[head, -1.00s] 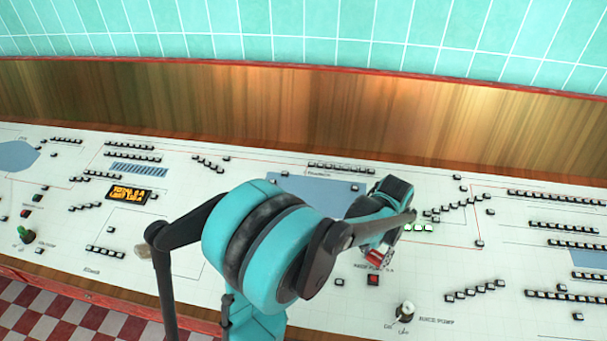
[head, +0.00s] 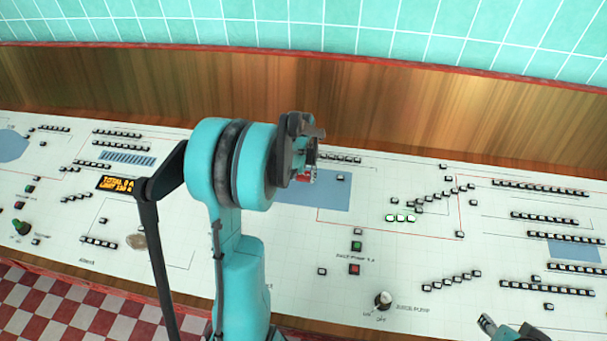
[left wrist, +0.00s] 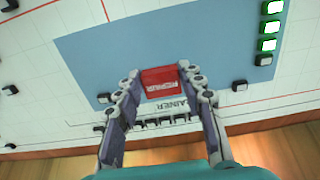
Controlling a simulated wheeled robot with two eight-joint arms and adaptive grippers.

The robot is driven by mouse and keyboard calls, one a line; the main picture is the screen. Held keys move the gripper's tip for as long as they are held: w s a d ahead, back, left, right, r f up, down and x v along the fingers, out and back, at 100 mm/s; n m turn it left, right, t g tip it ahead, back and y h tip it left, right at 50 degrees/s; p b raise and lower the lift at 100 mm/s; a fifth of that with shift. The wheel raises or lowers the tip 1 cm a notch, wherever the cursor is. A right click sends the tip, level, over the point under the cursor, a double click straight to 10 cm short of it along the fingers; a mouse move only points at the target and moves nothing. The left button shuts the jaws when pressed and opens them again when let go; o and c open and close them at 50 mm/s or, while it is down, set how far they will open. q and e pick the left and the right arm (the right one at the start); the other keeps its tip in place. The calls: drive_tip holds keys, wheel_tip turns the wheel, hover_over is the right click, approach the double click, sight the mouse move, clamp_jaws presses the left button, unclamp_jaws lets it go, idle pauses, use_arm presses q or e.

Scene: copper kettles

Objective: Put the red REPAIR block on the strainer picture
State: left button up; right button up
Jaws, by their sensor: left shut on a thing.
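The red REPAIR block (left wrist: 161,82) is between the fingertips of my left gripper (left wrist: 158,94), which is shut on it. The strainer picture is a plain blue rectangle (left wrist: 215,52) in the left wrist view, with its printed name partly hidden by my fingers. In the head view my left gripper (head: 304,160) and the block (head: 306,177) are over the strainer picture (head: 333,192), whose left part my arm hides. I cannot tell whether the block touches the panel. Part of my right gripper (head: 508,330) shows at the bottom right edge.
A green button (head: 357,246), a red button (head: 355,269) and a knob (head: 383,299) are nearer. A wooden wall (head: 430,120) rises behind.

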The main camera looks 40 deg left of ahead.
sight(303, 181)
use_arm(q)
drive_tip(key=shift+f+b, duration=0.5)
drive_tip(key=shift+f, duration=0.25)
drive_tip(key=shift+w+a+f+b, duration=0.1)
drive_tip(key=shift+w+f+b, duration=0.1)
drive_tip(key=shift+f+b, duration=0.4)
drive_tip(key=shift+w+a+f+b, duration=0.15)
drive_tip(key=shift+f+b, duration=0.15)
drive_tip(key=shift+f, duration=0.5)
drive_tip(key=shift+s+d, duration=0.1)
drive_tip(key=shift+f+b, duration=0.35)
drive_tip(key=shift+b, duration=0.15)
idle(0.4)
drive_tip(key=o, duration=1.1)
drive_tip(key=shift+o, duration=0.2)
drive_tip(key=shift+r, duration=0.1)
